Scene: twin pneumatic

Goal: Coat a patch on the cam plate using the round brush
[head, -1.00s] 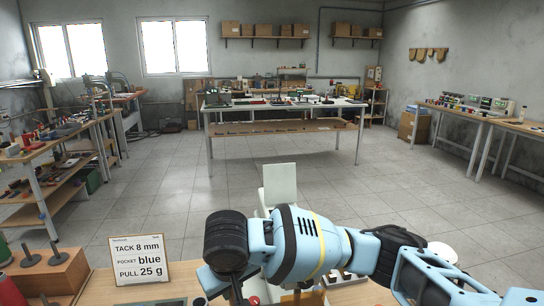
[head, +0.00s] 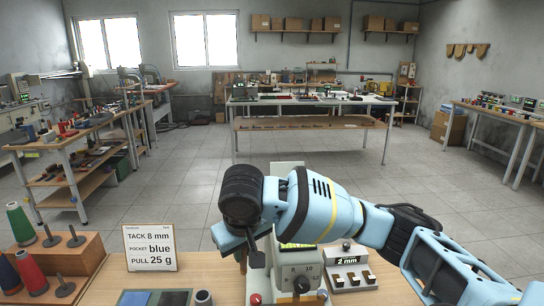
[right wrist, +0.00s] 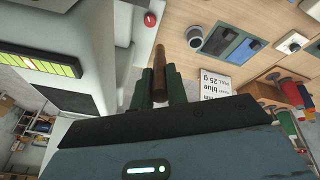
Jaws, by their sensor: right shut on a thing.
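My right gripper (head: 245,262) points down beside the grey machine on the bench, its fingertips partly hidden in the head view. In the right wrist view its dark green fingers (right wrist: 160,88) are shut on a brown, wooden-looking rod (right wrist: 172,58), which seems to be the handle of the round brush. I cannot see any bristles. I cannot make out the cam plate in either view. My left gripper is not in view.
The grey machine (head: 292,262) has a dial and a red button (head: 255,298). A box reading 2 mm (head: 348,272) stands to its right. A card (head: 149,248), a tray with blue and dark pads (head: 152,299), a grey cup (head: 203,298) and a wooden spool stand (head: 88,262) are to the left.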

